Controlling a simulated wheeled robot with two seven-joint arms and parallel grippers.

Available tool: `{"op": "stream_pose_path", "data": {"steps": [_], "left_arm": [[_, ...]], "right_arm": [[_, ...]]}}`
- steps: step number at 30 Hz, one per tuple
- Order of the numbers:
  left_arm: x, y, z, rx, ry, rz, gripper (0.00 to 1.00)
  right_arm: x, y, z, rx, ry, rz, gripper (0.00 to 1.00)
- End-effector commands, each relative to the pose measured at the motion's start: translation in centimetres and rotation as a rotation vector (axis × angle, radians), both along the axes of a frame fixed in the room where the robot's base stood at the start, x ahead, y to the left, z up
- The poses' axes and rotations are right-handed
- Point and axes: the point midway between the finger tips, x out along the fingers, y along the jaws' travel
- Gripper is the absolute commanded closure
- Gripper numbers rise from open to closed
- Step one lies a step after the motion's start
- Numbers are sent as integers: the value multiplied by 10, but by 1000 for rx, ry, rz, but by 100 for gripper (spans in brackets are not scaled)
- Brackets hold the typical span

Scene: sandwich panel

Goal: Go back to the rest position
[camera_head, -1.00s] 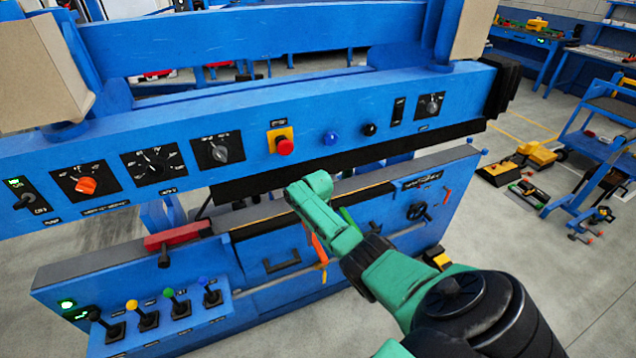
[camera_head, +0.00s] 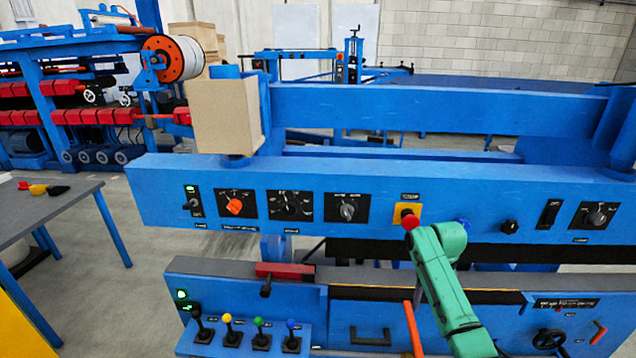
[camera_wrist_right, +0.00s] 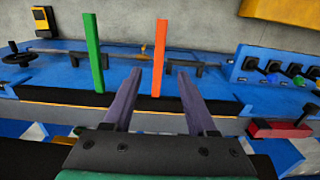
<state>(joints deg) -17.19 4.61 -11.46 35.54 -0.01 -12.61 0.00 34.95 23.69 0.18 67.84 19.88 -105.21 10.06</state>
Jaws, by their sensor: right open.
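My right arm's green wrist part (camera_head: 440,280) stands in front of the blue control panel, close under the red button (camera_head: 410,221) in the picture. An orange strip (camera_wrist_right: 159,60) and a green strip (camera_wrist_right: 93,55) show beyond the fingertips, on the lower machine body. The orange strip also shows in the head view (camera_head: 413,330). My left gripper is in neither view.
The blue panel (camera_head: 330,180) with knobs spans the view above a lower machine body with several coloured-knob levers (camera_head: 260,335) and a black handle (camera_head: 370,338). A grey table (camera_head: 40,210) stands at the left. Open floor lies between table and machine.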

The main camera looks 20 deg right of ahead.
Motion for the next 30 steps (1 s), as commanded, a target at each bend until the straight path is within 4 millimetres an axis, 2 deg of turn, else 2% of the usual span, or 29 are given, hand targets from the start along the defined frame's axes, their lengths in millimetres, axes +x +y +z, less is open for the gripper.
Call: {"op": "stream_pose_path", "data": {"steps": [2,5,9,12,18,21,29,30], "left_arm": [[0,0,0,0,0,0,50],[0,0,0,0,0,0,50],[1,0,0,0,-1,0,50],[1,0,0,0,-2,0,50],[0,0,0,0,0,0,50],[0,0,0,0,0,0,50],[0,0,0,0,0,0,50],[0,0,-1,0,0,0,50]], "right_arm": [[-3,5,-7,-11,0,22,43],[-17,27,-29,-53,-17,113,43],[-58,80,-59,-100,-81,293,43],[-85,109,-65,-103,-130,374,43],[-129,148,-58,-89,-211,460,43],[-147,160,-50,-79,-245,480,43],[-184,180,-23,-59,-320,502,43],[-185,181,-27,-58,-321,503,43]]}}
